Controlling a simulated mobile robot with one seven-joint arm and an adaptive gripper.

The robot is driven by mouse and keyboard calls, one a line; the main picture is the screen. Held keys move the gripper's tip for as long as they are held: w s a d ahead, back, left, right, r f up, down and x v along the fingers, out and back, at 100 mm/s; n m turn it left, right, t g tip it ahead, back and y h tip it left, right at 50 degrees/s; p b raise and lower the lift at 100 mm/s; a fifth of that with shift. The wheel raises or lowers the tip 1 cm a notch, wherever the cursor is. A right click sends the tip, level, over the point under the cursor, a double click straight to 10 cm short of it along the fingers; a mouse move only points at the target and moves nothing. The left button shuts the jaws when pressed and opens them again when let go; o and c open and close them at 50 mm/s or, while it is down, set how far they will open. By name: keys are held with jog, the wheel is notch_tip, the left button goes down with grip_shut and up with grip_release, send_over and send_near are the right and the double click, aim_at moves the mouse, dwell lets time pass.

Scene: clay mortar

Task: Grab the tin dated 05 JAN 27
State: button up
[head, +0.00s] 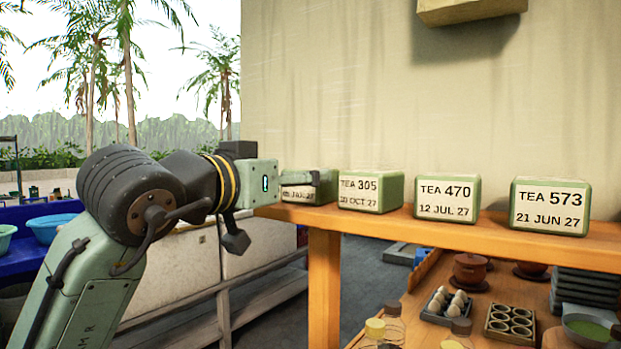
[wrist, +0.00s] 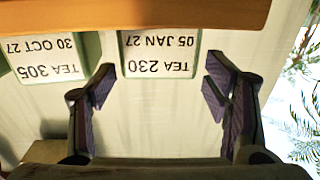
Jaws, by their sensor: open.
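The tin marked TEA 230, 05 JAN 27 (wrist: 160,52), shows upside down in the wrist view, between the tips of my gripper (wrist: 159,82). In the head view this tin (head: 327,187) is the leftmost on the wooden shelf, and my gripper (head: 297,179) hides the upper part of its label. My gripper is open, with one finger toward each side of the tin. I cannot tell whether the fingertips reach past its front face. No contact shows.
To its right on the shelf (head: 450,232) stand tins TEA 305 (head: 371,192), TEA 470 (head: 447,199) and TEA 573 (head: 551,206), with gaps between them. A wall (head: 400,110) rises behind. Pots, eggs and jars sit on a lower surface.

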aim_at(307, 169)
jog(key=p+x, duration=0.1)
jog(key=x, duration=0.1)
jog(key=p+x, duration=0.1)
jog(key=shift+w+d+r, duration=0.2)
jog(key=shift+w+d, duration=0.05)
jog(key=shift+w, duration=0.1)
jog(key=shift+w+d+f, duration=0.15)
jog(key=shift+w+d, duration=0.15)
jog(key=shift+w, duration=0.25)
jog(key=shift+c, duration=0.4)
jog(key=c, duration=1)
